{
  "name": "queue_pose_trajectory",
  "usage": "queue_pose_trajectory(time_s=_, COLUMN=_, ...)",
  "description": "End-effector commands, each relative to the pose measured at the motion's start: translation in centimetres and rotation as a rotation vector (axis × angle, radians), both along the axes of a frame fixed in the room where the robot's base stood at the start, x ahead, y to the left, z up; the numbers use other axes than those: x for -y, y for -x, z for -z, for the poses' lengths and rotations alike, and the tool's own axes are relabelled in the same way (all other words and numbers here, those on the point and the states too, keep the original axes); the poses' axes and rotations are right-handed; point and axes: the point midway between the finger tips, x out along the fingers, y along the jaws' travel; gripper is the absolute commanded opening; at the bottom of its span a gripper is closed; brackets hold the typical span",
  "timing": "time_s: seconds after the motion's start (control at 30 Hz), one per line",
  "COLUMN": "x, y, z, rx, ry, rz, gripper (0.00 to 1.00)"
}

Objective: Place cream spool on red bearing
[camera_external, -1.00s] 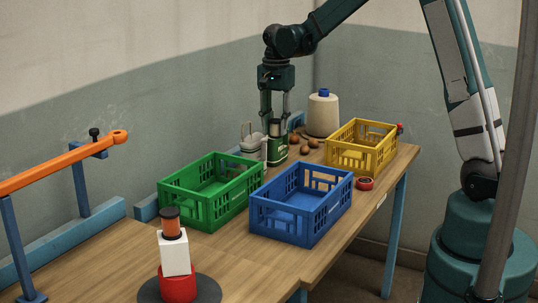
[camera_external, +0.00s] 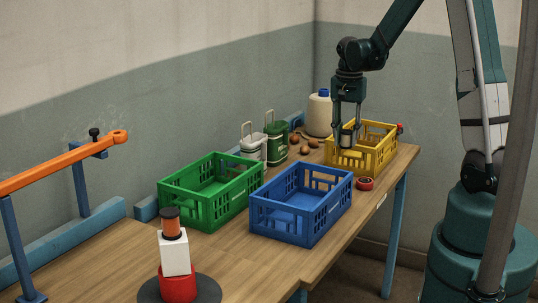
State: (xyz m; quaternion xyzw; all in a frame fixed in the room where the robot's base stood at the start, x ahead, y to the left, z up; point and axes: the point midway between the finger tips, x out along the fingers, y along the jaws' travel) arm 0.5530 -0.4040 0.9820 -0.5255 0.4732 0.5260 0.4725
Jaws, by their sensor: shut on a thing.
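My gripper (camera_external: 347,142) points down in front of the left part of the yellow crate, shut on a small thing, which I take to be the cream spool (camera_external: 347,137). The fingers cover most of it, so its shape and colour are hard to make out. The red bearing (camera_external: 365,184), a red ring with a dark centre, lies on the table in front of the yellow crate. It is below and slightly right of my gripper in the picture, clear of the held thing.
The yellow crate (camera_external: 352,161), blue crate (camera_external: 290,225) and green crate (camera_external: 196,207) stand on the table. Behind are a white canister (camera_external: 252,150), a green canister (camera_external: 277,145), a cream jug (camera_external: 319,117) and several brown round things. An orange-topped stack (camera_external: 175,260) stands front left.

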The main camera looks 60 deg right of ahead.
Motion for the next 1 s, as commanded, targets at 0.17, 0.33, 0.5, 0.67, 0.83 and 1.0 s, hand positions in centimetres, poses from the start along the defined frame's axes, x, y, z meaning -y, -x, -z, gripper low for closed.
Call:
queue_pose_trajectory(time_s=0.17, x=1.2, y=4.1, z=0.6, rx=0.0, ry=0.0, rz=-0.01, gripper=0.15)
queue_pose_trajectory(time_s=0.33, x=1.7, y=6.4, z=0.9, rx=0.0, ry=0.0, rz=-0.019, gripper=0.15)
queue_pose_trajectory(time_s=0.5, x=1.8, y=7.3, z=1.1, rx=0.0, ry=0.0, rz=-0.023, gripper=0.15)
queue_pose_trajectory(time_s=0.67, x=1.8, y=7.3, z=1.1, rx=0.0, ry=0.0, rz=-0.024, gripper=0.15)
queue_pose_trajectory(time_s=0.83, x=1.8, y=7.3, z=1.1, rx=0.0, ry=0.0, rz=-0.024, gripper=0.15)
queue_pose_trajectory(time_s=1.0, x=1.8, y=7.2, z=1.8, rx=0.0, ry=0.0, rz=-0.024, gripper=0.15)
